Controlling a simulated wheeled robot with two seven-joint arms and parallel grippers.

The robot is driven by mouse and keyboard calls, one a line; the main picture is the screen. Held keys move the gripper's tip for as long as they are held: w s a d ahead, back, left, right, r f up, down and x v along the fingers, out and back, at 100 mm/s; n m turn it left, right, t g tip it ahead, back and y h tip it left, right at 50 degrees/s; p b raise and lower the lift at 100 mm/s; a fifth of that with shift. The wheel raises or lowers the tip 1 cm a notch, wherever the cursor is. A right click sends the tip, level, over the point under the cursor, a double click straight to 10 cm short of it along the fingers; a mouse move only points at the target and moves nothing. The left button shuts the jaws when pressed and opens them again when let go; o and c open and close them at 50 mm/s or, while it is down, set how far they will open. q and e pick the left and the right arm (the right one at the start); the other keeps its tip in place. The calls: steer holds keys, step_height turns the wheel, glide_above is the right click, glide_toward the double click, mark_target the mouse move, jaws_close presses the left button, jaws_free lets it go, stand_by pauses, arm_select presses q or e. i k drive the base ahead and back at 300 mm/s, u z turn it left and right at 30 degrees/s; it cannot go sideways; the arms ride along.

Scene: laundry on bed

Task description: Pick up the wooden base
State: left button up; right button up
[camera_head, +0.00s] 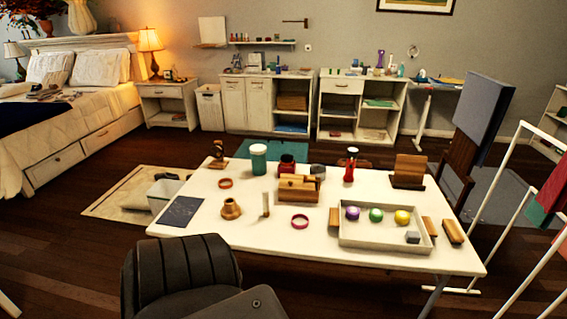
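Several wooden things stand on the white table (270,232), and I cannot tell for sure which one is the wooden base. A round, turned brown piece (231,209) with a wide foot stands upright at the left middle. A wooden block assembly (298,188) sits near the centre. A darker wooden stand with an upright back (409,170) is at the back right. Small wooden blocks lie near the tray, one at its left end (334,217) and one to its right (452,231). Neither of my grippers shows in the head view.
A shallow tray (385,246) holds purple, green and yellow balls and a grey cube. A teal-white jar (259,159), a red bottle (349,168), rings and a dark sheet (180,211) share the table.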

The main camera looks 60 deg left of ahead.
mark_target(232, 210)
steer(key=z, duration=0.05)
steer(key=i, duration=1.45)
steer(key=u, duration=2.3)
